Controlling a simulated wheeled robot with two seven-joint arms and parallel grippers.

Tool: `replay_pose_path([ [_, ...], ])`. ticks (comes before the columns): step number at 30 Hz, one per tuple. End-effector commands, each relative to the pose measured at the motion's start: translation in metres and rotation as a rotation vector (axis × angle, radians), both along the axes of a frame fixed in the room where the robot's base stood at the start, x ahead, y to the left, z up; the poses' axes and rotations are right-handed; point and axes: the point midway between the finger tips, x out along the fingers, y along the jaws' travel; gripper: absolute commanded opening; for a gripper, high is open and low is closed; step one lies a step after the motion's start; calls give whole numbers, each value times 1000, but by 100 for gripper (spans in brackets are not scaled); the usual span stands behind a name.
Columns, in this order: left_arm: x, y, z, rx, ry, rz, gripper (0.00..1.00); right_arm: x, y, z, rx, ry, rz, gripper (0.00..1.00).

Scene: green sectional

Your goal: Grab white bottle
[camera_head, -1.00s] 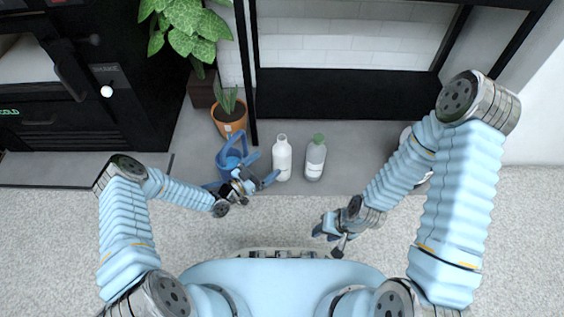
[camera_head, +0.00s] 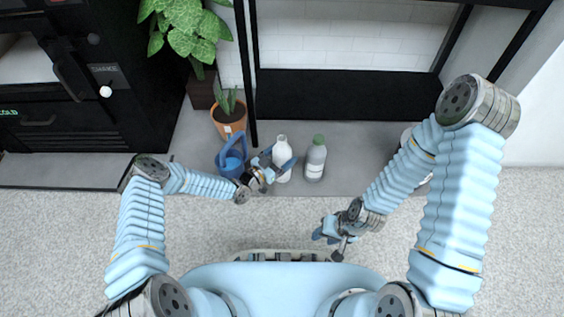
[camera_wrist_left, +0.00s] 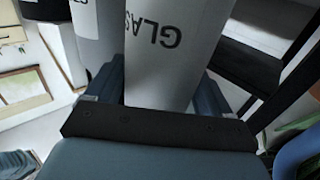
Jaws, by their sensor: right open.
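The white bottle (camera_head: 283,151) stands upright on the grey ledge in the head view. My left gripper (camera_head: 276,163) is at the bottle, with its fingers on either side of it. In the left wrist view the bottle (camera_wrist_left: 172,60), with "GLASS" lettering, fills the space between the two open fingers (camera_wrist_left: 160,95). Whether the fingers touch it I cannot tell. My right gripper (camera_head: 331,240) is open and empty, low over the carpet, away from the bottle.
A blue watering can (camera_head: 231,158) is close on the left. Behind it stand an orange potted plant (camera_head: 229,121) and a black post (camera_head: 247,80). Carpet in front is clear.

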Motion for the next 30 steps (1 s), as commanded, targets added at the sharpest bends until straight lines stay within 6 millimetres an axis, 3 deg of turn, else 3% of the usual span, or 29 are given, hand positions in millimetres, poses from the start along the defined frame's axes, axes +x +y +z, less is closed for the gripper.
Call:
replay_pose_path([
  [1, 0, 0, 0, 0, 0, 0, 74, 0, 0, 0, 0, 0, 0, 43],
  [9, 0, 0, 0, 0, 0, 0, 32, 0, 0, 0, 0, 0, 0, 43],
  [20, 0, 0, 8, -2, -1, -1, 31, 0, 0, 3, 0, 1, 0, 43],
  [26, -1, 0, 38, -1, -2, -2, 31, -1, 0, 12, 0, 3, 1, 43],
  [30, -30, 1, 73, -3, 1, -3, 31, -1, 0, 28, 2, 5, 3, 43],
])
